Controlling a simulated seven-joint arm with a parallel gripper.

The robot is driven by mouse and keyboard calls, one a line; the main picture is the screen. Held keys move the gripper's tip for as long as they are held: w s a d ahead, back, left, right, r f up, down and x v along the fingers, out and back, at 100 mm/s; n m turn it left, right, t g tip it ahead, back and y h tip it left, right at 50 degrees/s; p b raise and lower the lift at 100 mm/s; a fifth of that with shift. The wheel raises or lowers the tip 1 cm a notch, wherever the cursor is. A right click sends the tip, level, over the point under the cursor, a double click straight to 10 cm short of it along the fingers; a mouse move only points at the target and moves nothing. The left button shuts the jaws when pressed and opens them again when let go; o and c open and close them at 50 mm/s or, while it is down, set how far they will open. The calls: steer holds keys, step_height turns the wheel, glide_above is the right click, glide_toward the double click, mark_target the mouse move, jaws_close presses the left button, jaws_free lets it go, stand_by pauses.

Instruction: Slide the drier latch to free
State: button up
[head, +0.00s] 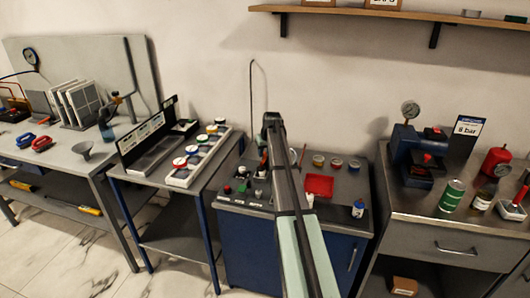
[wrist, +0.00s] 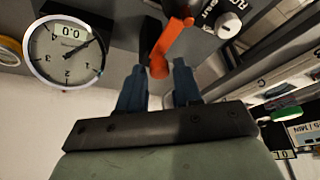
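In the wrist view an orange lever or latch handle (wrist: 168,43) sticks out from a dark panel toward my gripper (wrist: 158,70). It may be the drier latch, but I can read no drier label. My gripper's two blue fingers are spread apart, with the rounded end of the orange piece at the gap between their tips. Whether either finger touches it is unclear. In the head view my arm runs over the blue cabinet, and it hides the gripper and the latch.
A round dial gauge (wrist: 64,52) with a 0.0 readout is left of the fingers. A white knob (wrist: 229,25) is at the upper right. In the head view, a red tray (head: 319,186) and several small jars stand on the cabinet (head: 240,240) beside my arm.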

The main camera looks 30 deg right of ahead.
jaws_close()
stand_by(0.3)
steer(key=shift+w+d, duration=0.95)
steer(key=shift+d, duration=0.05)
steer(key=shift+o, duration=1.5)
jaws_free()
steer(key=v, duration=1.3)
steer(key=shift+s+r, duration=0.2)
steer(key=shift+r, duration=0.2)
